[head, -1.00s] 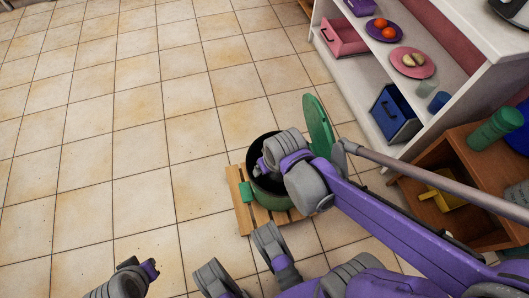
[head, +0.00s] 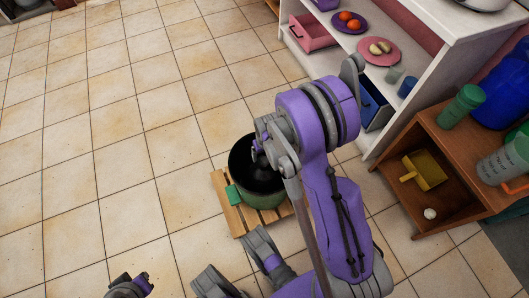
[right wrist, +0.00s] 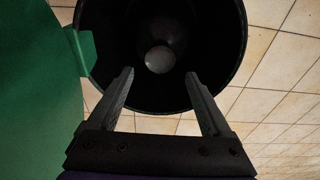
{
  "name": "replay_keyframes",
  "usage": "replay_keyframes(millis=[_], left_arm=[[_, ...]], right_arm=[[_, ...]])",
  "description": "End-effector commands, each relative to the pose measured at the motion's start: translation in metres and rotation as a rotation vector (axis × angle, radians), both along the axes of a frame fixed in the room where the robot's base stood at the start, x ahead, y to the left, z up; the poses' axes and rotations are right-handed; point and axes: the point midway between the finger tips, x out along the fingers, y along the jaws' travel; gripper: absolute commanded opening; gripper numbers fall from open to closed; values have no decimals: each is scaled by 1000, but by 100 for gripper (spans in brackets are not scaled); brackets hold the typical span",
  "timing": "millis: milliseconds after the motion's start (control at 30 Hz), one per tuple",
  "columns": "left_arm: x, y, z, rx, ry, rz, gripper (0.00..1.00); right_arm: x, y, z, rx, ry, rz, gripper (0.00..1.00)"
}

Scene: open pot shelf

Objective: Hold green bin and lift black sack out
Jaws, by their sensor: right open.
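The green bin (head: 262,199) stands on a wooden slatted pallet on the floor. The black sack (head: 243,160) fills its mouth as a dark, round lining. In the right wrist view the sack (right wrist: 120,35) opens in front of the fingers, with a pale round thing (right wrist: 160,59) deep inside. The bin's green lid (right wrist: 35,85) stands to the left in that view; my arm hides it in the head view. My right gripper (head: 259,152) is at the sack's mouth, its fingers (right wrist: 160,85) open, apart and with nothing between them.
The pallet (head: 229,207) carries the bin. A white shelf (head: 408,115) with plates and boxes stands at the right. A brown open cabinet (head: 398,190) with a yellow box (head: 425,172) is nearer. The tiled floor left of the pallet is free.

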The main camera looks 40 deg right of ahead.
Motion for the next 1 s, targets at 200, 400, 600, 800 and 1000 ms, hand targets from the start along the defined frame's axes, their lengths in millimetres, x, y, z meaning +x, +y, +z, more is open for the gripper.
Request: replay_keyframes(millis=[200,400,600,800,1000], left_arm=[[2,0,-12,0,2,0,0],[4,0,-21,0,2,0,0],[5,0,-25,0,1,0,0],[5,0,-26,0,1,0,0],[5,0,-26,0,1,0,0]], right_arm=[[5,-1,-35,0,0,1,83],[9,-2,-71,0,0,2,83],[12,-3,-94,0,0,2,83],[12,-3,-101,0,0,1,83],[12,-3,-101,0,0,1,83]])
